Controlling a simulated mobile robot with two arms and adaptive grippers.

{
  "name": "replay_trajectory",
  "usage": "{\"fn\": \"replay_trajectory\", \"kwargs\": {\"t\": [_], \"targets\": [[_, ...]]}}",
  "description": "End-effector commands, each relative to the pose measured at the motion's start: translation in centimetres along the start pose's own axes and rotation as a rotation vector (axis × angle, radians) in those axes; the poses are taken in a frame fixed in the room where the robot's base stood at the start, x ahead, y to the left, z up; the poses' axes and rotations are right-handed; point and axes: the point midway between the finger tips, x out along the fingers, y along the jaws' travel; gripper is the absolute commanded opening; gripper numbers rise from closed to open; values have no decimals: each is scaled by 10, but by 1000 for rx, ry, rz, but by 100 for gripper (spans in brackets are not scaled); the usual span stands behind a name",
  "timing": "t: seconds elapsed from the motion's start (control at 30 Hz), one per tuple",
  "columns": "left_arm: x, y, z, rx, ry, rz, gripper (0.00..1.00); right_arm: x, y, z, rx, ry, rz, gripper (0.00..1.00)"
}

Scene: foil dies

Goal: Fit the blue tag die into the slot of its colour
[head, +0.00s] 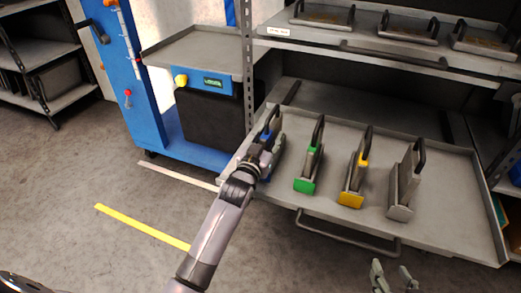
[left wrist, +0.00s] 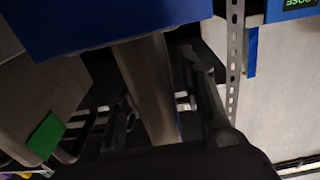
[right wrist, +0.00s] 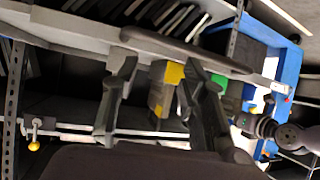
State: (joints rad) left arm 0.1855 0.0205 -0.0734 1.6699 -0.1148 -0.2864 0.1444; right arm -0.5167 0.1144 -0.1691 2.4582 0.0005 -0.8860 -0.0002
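The blue tag die (head: 274,150) stands at the left end of the pulled-out grey tray (head: 345,215). My left gripper (head: 267,150) is at this die and partly covers it. In the left wrist view, a large blue face (left wrist: 120,20) fills the top and a grey metal plate (left wrist: 148,85) lies between the fingers. A gap shows beside the right finger, so the left gripper looks open around the plate. My right gripper (head: 394,275) is open and empty in front of the tray. I cannot make out a blue slot.
Green (head: 308,170), yellow (head: 355,175) and plain grey (head: 404,185) dies stand to the right on the tray. A tray handle (head: 345,238) juts out in front. A blue machine (head: 150,85) and a shelf upright (head: 248,65) are at left.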

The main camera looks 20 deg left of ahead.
Motion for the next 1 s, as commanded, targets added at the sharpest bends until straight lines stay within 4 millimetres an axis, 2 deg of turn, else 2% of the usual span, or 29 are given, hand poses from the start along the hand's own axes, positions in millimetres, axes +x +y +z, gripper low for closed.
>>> {"fn": "replay_trajectory", "kwargs": {"t": [0.3,0.4,0.67,0.77,0.87,0.97,1.0], "targets": [[-62,0,-1,0,-2,-1,36,-28,8,64,5,-346,19,40],[-78,0,-1,0,-2,-1,36,-37,10,80,7,-430,24,40],[-103,0,2,2,-16,-1,36,-52,13,100,10,-542,30,40],[-118,0,18,8,-100,-2,36,-53,13,102,10,-549,31,40],[-150,2,47,20,-271,2,36,-53,13,102,10,-549,31,40],[-198,6,78,38,-487,17,36,-53,13,102,10,-548,31,40],[-220,7,89,47,-573,26,36,-53,13,102,10,-548,31,40]]}}
